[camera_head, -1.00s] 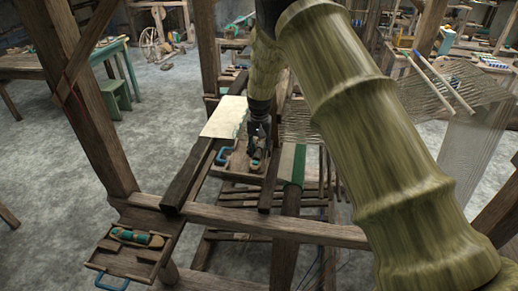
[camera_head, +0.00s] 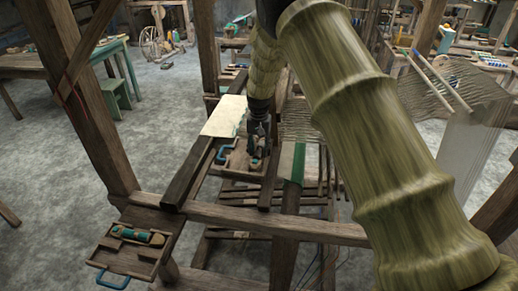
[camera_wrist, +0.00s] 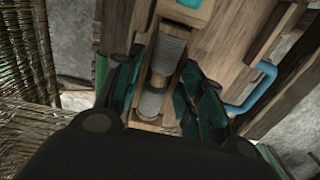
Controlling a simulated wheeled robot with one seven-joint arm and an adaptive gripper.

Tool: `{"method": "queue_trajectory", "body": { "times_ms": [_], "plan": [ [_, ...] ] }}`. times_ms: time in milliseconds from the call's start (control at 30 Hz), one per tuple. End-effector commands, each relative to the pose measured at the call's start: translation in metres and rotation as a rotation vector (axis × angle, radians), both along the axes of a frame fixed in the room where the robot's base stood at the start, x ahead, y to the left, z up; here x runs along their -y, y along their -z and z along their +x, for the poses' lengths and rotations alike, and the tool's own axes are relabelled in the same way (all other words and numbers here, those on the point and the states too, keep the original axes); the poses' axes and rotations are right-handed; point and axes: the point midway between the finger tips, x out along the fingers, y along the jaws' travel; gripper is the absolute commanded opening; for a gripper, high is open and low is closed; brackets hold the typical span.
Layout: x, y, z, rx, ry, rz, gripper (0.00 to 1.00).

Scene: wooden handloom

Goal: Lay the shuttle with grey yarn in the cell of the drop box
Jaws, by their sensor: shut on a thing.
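My gripper (camera_head: 257,146) is over a wooden drop box (camera_head: 236,175) with a blue handle. In the wrist view my gripper (camera_wrist: 160,95) has its two teal-padded fingers on either side of a wooden shuttle with grey yarn (camera_wrist: 169,52), and is shut on it. The shuttle's near end is partly hidden by my gripper. In the head view the shuttle (camera_head: 255,164) is small, low between the fingers. I cannot tell whether it touches the cell floor. Wooden walls of the drop box (camera_wrist: 225,45) show beside the shuttle in the wrist view.
A second wooden box (camera_head: 125,258) with a blue handle (camera_head: 112,280) holds a teal shuttle (camera_head: 137,236) at the front left. A pale sheet (camera_head: 225,116) lies behind the drop box. Loom beams (camera_head: 270,226) and warp threads (camera_head: 315,120) surround the gripper.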

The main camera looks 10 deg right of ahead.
Motion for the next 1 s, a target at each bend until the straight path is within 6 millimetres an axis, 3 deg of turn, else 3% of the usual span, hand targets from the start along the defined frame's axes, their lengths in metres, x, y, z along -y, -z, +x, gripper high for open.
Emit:
{"method": "queue_trajectory", "body": {
  "times_ms": [267, 1000],
  "plan": [
    [0.000, 0.002, 0.000, 0.000, 0.000, 0.000, 0.12],
    [0.000, 0.033, 0.000, 0.000, 0.000, 0.000, 0.12]
  ]
}}
